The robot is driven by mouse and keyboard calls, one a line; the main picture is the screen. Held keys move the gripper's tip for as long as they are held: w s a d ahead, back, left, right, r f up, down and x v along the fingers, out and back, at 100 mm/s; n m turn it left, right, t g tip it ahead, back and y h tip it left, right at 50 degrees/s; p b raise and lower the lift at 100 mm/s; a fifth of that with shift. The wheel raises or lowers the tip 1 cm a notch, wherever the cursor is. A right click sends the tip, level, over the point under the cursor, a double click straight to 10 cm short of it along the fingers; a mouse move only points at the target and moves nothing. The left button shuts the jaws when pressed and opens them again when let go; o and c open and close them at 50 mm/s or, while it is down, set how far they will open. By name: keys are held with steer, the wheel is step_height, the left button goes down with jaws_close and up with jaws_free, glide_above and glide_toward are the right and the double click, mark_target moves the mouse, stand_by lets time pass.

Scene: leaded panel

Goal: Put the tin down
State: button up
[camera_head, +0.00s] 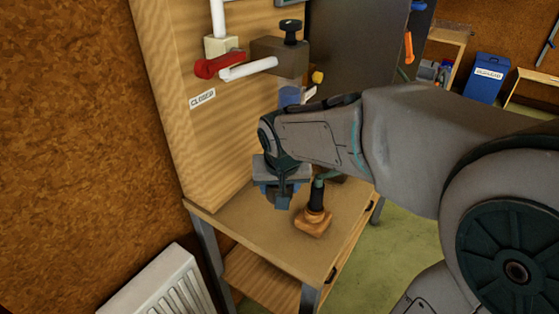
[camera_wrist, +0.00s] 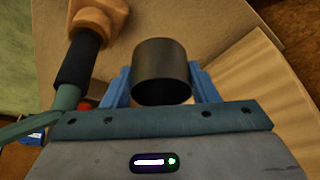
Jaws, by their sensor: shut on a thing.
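The tin is a dark grey, open-looking cylinder (camera_wrist: 162,68) in the wrist view, between the two blue fingers of my gripper (camera_wrist: 160,88). My gripper is shut on it. In the head view my gripper (camera_head: 279,190) hangs over the left part of the wooden bench top (camera_head: 248,226), and the tin is mostly hidden behind the fingers and wrist. I cannot tell whether the tin touches the bench top.
A tool with a dark grip and an orange-brown wooden base (camera_head: 313,222) stands close to the right of my gripper. The upright wooden panel carries a red lever (camera_head: 218,65) and a "CLOSED" label (camera_head: 202,98). A white radiator (camera_head: 168,289) stands at lower left. Bare bench lies in front.

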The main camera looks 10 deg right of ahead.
steer(key=a+f+p, duration=0.1)
steer(key=a+f, duration=0.1)
steer(key=w+a+f+m+p, duration=0.1)
steer(key=a+f, duration=0.1)
steer(key=a, duration=0.1)
steer(key=a+f+m+h+p, duration=0.1)
steer(key=a+f, duration=0.1)
steer(key=f, duration=0.1)
steer(key=shift+w+a+p, duration=0.25)
steer(key=shift+a+p, duration=0.1)
steer(key=shift+p, duration=0.05)
steer(key=w+d+p, duration=0.4)
steer(key=w+d, duration=0.6)
steer(key=shift+w+d, duration=0.3)
steer(key=shift+w+d+f+p, duration=0.1)
steer(key=shift+w+d+p, duration=0.45)
steer(key=shift+w+d, duration=0.65)
steer(key=shift+s+a+f, duration=0.1)
steer(key=shift+f, duration=0.65)
steer(key=shift+f, duration=0.15)
steer(key=o, duration=1)
steer(key=shift+o, duration=0.2)
